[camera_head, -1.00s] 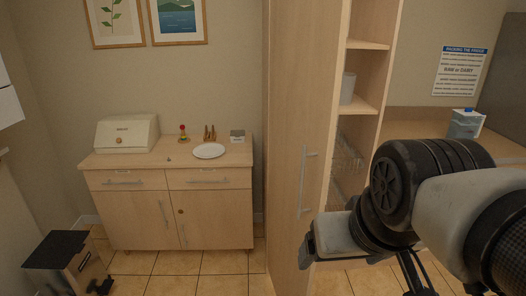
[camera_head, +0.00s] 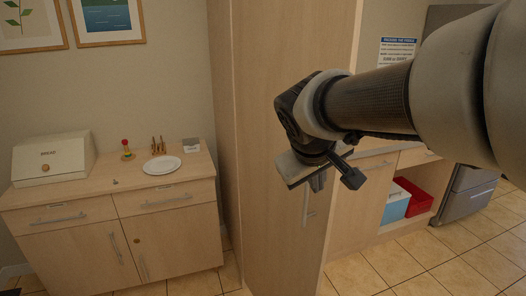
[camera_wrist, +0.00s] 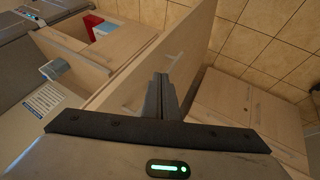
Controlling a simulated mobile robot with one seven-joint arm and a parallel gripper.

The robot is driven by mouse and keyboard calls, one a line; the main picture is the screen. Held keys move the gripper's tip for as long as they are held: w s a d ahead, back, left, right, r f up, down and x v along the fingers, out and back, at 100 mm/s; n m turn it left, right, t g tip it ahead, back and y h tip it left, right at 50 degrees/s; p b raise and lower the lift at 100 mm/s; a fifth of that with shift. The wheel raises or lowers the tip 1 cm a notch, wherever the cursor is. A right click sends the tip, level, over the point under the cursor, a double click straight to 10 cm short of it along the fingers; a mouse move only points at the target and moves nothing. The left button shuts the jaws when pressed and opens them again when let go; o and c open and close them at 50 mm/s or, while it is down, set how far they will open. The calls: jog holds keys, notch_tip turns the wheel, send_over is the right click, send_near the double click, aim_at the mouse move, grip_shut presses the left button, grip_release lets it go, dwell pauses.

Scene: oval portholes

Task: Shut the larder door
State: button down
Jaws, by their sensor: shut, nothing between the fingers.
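The larder is the tall pale wood cabinet in the middle of the head view. Its door (camera_head: 285,110) faces me, with a vertical metal handle (camera_head: 307,207) low near its right edge. No shelves show beside the door now; I cannot tell whether it is fully shut or ajar. My gripper (camera_head: 318,183) is shut and empty, in front of the door and just above the handle in the picture. Contact with the door cannot be told. In the wrist view, the closed fingers (camera_wrist: 163,82) stand in front of a pale wood panel. My arm covers the area right of the door.
A sideboard (camera_head: 165,235) with a bread box (camera_head: 50,158) and a white plate (camera_head: 162,165) stands at the left. At the right are a counter with blue (camera_head: 396,205) and red (camera_head: 415,198) boxes and a grey fridge (camera_head: 468,195). Tiled floor is clear at lower right.

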jog(key=w, duration=0.1)
jog(key=b, duration=0.1)
send_near(317, 202)
jog(key=a+x, duration=0.1)
jog(key=x, duration=0.2)
jog(key=shift+w+d+f, duration=0.35)
jog(key=shift+d+f, duration=0.2)
jog(key=shift+f, duration=0.05)
